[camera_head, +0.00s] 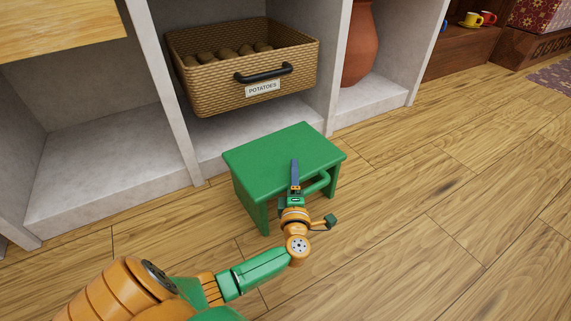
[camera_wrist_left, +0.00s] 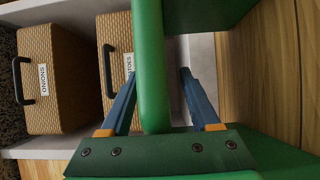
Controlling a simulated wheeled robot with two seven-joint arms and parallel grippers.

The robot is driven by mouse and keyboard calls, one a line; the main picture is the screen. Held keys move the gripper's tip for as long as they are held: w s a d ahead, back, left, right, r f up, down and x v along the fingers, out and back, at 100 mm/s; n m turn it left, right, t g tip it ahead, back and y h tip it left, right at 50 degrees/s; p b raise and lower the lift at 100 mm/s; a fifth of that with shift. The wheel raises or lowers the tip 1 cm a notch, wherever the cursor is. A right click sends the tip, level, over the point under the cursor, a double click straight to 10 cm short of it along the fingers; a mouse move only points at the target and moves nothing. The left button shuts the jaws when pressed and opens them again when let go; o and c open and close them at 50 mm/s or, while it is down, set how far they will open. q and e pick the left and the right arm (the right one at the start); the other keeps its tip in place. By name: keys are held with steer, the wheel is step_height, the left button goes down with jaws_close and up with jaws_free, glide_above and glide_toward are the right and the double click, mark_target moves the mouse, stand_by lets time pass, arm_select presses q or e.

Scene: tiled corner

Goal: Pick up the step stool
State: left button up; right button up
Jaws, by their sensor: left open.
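The green step stool (camera_head: 280,158) stands upright on the wooden floor in front of the shelf. A rounded green bar (camera_head: 321,181) sticks out at its right side, below the top. My left gripper (camera_head: 295,174) is at that side of the stool, by the bar. In the left wrist view, its two blue fingers (camera_wrist_left: 158,82) are apart, with the green bar (camera_wrist_left: 151,60) running between them. I cannot tell whether either finger touches it. Part of the stool's front and legs is hidden behind my left arm. My right gripper is not in view.
A wicker potato basket (camera_head: 215,92) sits in the shelf (camera_head: 194,160) behind the stool. A clay jar (camera_head: 358,45) stands in the bay to its right. An onion basket (camera_wrist_left: 55,80) shows in the left wrist view. The floor (camera_head: 430,200) to the right is clear.

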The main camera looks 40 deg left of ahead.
arm_select(q)
steer(key=shift+s+r, duration=0.1)
steer(key=shift+c, duration=0.4)
jaws_close()
stand_by(0.3)
steer(key=shift+r, duration=0.1)
stand_by(0.3)
